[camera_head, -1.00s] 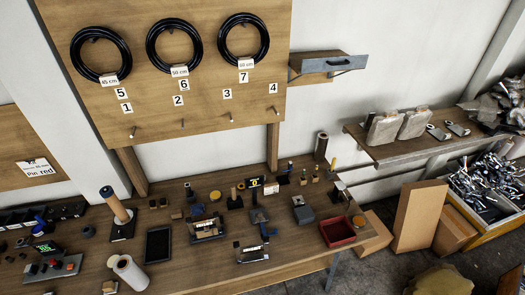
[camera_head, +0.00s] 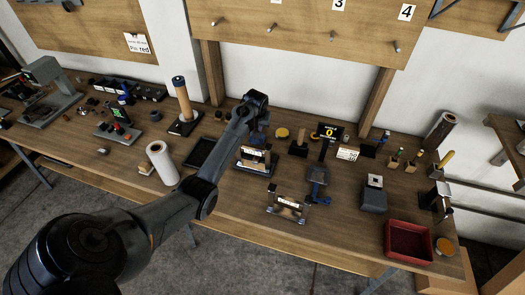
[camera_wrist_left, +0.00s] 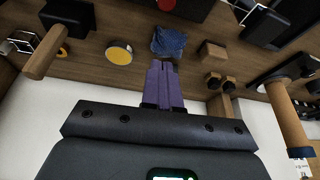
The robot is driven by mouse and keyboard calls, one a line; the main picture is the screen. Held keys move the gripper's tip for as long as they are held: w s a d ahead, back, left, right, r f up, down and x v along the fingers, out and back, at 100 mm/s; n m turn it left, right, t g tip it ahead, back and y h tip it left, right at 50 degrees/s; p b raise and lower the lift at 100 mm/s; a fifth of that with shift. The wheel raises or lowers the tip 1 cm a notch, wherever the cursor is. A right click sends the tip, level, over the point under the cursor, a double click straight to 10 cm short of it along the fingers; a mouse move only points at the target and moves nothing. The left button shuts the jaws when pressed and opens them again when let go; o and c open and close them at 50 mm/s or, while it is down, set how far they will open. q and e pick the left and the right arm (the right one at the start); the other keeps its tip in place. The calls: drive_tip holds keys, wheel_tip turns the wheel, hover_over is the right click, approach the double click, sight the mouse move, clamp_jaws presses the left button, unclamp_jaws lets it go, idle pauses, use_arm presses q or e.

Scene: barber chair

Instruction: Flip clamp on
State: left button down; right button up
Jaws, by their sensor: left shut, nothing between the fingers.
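A dark metal device with a blue handle (camera_head: 317,178), which looks like a clamp, stands near the middle of the workbench; I cannot be sure it is the clamp meant or which way its lever is set. My left gripper (camera_wrist_left: 165,66) is shut and empty. In the left wrist view its fingers point at a crumpled-looking blue piece (camera_wrist_left: 169,42) on the bench, with the contact unclear. In the head view my left arm reaches over the bench, left of the blue-handled device, and its wrist hides the fingertips. My right gripper is not in view.
Two metal fixtures (camera_head: 256,160) (camera_head: 289,204) stand close to my left arm. A white roll (camera_head: 162,163), a black tray (camera_head: 206,152) and an upright wooden-handled post (camera_head: 184,104) are on its left. A red bin (camera_head: 408,242) and a grey block (camera_head: 374,196) are at the right.

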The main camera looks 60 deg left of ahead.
use_arm(q)
drive_tip(key=shift+n, duration=0.3)
drive_tip(key=b+x, duration=0.1)
drive_tip(key=x, duration=0.2)
drive_tip(key=b+x, duration=0.1)
drive_tip(key=x, duration=0.3)
drive_tip(key=b+x, duration=0.2)
drive_tip(key=x, duration=0.2)
drive_tip(key=shift+w+a+r, duration=0.15)
drive_tip(key=shift+a+r, duration=0.05)
drive_tip(key=shift+a, duration=0.15)
drive_tip(key=shift+d+r+p, duration=0.1)
drive_tip(key=shift+d+p, duration=0.05)
drive_tip(key=shift+p, duration=0.25)
drive_tip(key=shift+s+d, duration=0.25)
drive_tip(key=shift+s+d+f+p, duration=0.2)
drive_tip(key=shift+s+d+p, duration=0.2)
drive_tip(key=shift+s+d, duration=0.15)
drive_tip(key=shift+s+d+f+p, duration=0.2)
drive_tip(key=shift+s+d+p, duration=0.15)
drive_tip(key=shift+s+d, duration=0.2)
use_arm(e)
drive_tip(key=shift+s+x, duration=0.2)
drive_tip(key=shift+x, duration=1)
